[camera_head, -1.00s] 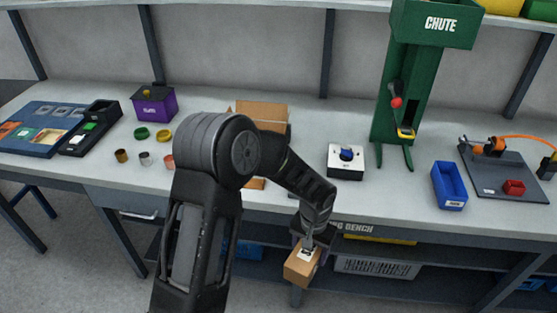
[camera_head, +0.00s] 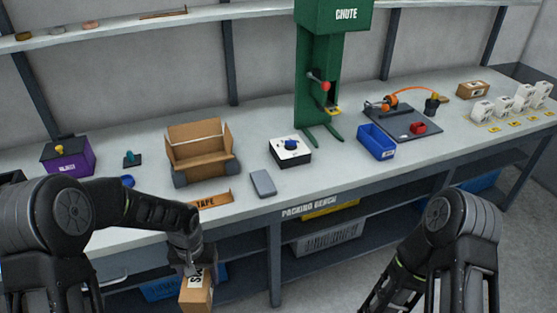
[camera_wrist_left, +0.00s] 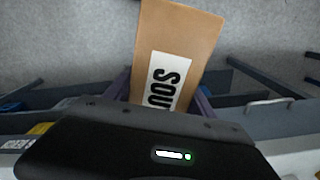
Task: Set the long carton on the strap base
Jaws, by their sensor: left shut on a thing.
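My left gripper (camera_head: 194,267) is shut on a brown carton (camera_head: 196,293) with a white label. It holds the carton in front of the bench, below the worktop edge. Another small brown carton (camera_head: 472,90) lies farther right. My right arm shows at lower right, its gripper out of view.
A blue bin (camera_head: 377,143) stands just left of the dark plate. The green chute (camera_head: 318,75), a white box with a blue knob (camera_head: 290,151), an open cardboard box (camera_head: 200,155) and a grey block (camera_head: 263,183) occupy the bench. White bottles (camera_head: 503,103) stand far right.

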